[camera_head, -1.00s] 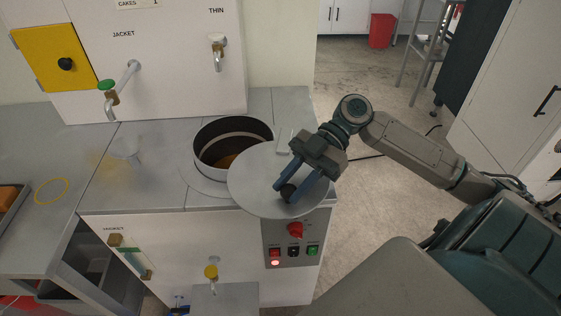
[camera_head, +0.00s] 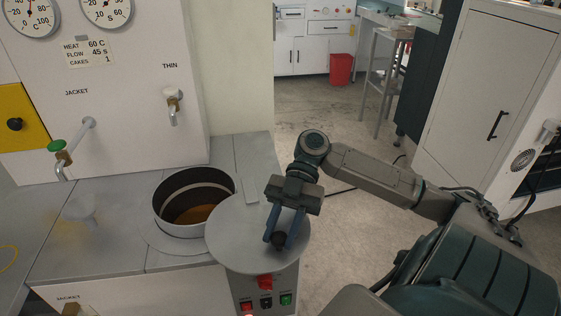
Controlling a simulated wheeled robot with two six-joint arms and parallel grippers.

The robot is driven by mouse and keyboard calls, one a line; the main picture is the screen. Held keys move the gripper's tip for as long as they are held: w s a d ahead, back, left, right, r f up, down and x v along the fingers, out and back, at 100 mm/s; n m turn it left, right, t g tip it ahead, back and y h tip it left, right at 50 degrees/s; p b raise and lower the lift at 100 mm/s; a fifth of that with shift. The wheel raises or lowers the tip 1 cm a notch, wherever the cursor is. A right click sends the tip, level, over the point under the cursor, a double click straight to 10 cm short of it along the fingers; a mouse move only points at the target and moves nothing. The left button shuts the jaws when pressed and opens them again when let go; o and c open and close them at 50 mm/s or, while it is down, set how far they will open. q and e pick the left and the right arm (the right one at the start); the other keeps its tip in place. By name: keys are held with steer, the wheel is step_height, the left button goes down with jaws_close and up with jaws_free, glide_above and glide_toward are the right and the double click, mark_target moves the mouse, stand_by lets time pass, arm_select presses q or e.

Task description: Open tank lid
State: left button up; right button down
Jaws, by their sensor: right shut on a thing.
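The tank (camera_head: 160,203) is a round metal opening in the counter, with brown-orange material visible inside. Its grey disc lid (camera_head: 233,233) lies swung to the right of the opening, leaving most of the mouth uncovered. The lid sits over the counter's right edge, above the control panel. My right gripper (camera_head: 278,238) is shut on the lid's dark round knob (camera_head: 278,240), near the lid's front right. My left gripper is not in view.
The control panel (camera_head: 246,290) with red, black and green buttons is below the lid. A tap labelled THIN (camera_head: 172,105) and a green-handled tap (camera_head: 57,146) stick out from the white cabinet (camera_head: 120,120) behind. Open floor lies to the right, with a red bin (camera_head: 341,69) further back.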

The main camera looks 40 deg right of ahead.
steer(key=c, duration=1.1)
jaws_free()
steer(key=shift+w+d, duration=0.1)
steer(key=shift+w+d+r, duration=0.1)
steer(key=shift+d+r, duration=0.05)
steer(key=shift+d, duration=0.2)
steer(key=b+v, duration=0.1)
steer(key=v, duration=0.7)
steer(key=shift+w+d+r, duration=0.2)
steer(key=shift+d, duration=0.15)
steer(key=shift+w+d+r, duration=0.2)
steer(key=shift+d+r, duration=0.05)
steer(key=shift+d, duration=0.15)
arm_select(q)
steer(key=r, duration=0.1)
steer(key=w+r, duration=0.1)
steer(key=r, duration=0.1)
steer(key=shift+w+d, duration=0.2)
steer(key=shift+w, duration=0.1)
arm_select(e)
steer(key=shift+s, duration=0.1)
